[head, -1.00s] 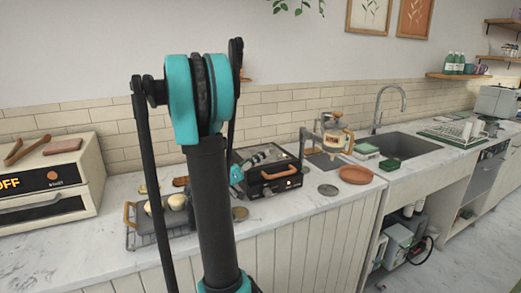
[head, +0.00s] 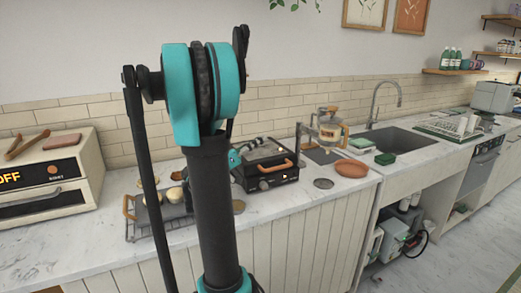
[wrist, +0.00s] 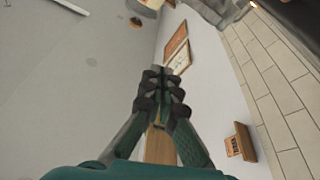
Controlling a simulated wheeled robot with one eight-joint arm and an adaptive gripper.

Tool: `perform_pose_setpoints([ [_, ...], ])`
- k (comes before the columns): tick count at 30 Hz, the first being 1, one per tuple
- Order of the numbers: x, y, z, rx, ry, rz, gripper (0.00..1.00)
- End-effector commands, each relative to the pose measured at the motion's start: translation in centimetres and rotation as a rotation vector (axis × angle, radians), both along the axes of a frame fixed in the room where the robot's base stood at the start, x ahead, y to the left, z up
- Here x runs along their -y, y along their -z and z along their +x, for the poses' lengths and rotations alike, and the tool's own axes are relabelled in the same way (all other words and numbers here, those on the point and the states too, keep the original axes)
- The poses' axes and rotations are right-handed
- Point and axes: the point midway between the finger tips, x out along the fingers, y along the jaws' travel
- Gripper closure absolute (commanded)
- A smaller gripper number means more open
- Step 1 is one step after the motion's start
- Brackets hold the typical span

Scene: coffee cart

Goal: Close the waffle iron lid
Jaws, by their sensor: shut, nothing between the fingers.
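The waffle iron (head: 279,180) is a black box on the counter, right of my arm in the head view. Its lid (head: 262,161) lies down over the base, with the orange-brown handle (head: 275,166) at the front. Lid and base look together; a small gap cannot be ruled out. My gripper (head: 268,143) shows small and partly hidden by my arm, over the rear part of the lid; contact cannot be told. In the wrist view my gripper (wrist: 162,72) has its fingertips together with nothing between them. The waffle iron cannot be made out there.
A rack with round pastries (head: 175,195) is left of the iron, partly behind my arm. A coffee press (head: 329,130), a terracotta plate (head: 351,170) and a sink (head: 400,145) are to the right. A cream oven (head: 45,180) stands far left. The front counter edge is clear.

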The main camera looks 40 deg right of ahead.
Motion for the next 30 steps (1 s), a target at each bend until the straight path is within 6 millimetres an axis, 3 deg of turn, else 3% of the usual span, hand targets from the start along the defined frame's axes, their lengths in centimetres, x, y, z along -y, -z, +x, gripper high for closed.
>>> perform_pose_setpoints([
  [16,-7.7,2.6,2.5,0.0,-0.003,0.0,1.0],
  [22,-9.0,3.1,2.8,0.001,-0.001,0.0,1.0],
  [30,-9.1,3.1,2.8,0.0,0.0,0.0,1.0],
])
